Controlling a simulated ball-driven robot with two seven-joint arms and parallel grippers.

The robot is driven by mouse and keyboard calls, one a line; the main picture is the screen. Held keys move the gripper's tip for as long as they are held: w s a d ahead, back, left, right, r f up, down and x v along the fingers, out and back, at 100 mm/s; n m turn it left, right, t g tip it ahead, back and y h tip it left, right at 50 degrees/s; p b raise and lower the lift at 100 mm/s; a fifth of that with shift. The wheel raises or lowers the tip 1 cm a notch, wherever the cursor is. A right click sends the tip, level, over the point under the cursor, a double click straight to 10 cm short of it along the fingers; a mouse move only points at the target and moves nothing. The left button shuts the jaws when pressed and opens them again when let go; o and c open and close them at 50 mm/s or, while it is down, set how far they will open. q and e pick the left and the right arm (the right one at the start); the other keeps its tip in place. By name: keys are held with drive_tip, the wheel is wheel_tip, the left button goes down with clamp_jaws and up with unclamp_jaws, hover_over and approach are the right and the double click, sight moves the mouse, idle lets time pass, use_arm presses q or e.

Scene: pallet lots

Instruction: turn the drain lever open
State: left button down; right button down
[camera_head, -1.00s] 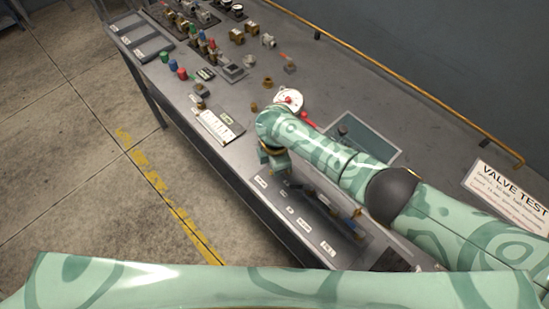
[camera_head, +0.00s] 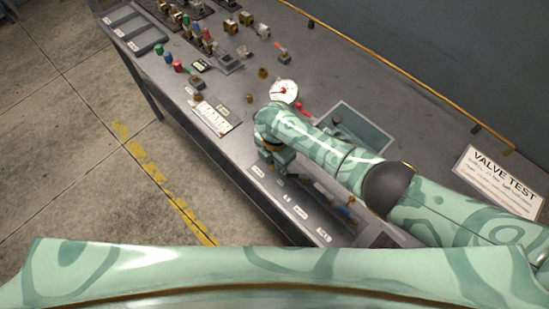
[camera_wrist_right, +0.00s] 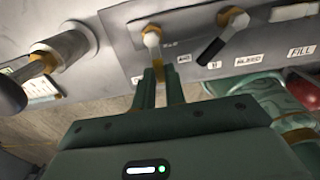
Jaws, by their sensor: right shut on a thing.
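My right gripper (camera_wrist_right: 160,88) is shut on a lever with a pale handle (camera_wrist_right: 152,42), which sits on a brass valve fitting at the front panel of the bench. The handle's lower part is between the fingertips. The label by this lever is partly hidden and too small to read, so I take it as the drain lever from the grip alone. In the head view my right gripper (camera_head: 275,158) is at the bench's front edge, and my wrist hides the lever. My left gripper is out of view.
A black lever (camera_wrist_right: 222,42) stands close right of the gripped one, above a BLEED label (camera_wrist_right: 246,60). A FILL label (camera_wrist_right: 301,51) is farther right. A VALVE TEST sign (camera_head: 497,182) is at right.

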drive_tip(key=c, duration=1.5)
unclamp_jaws()
drive_tip(key=shift+o, duration=0.2)
wheel_tip(320, 180, up, 16)
drive_tip(key=p, duration=0.7)
drive_tip(key=shift+r, duration=0.15)
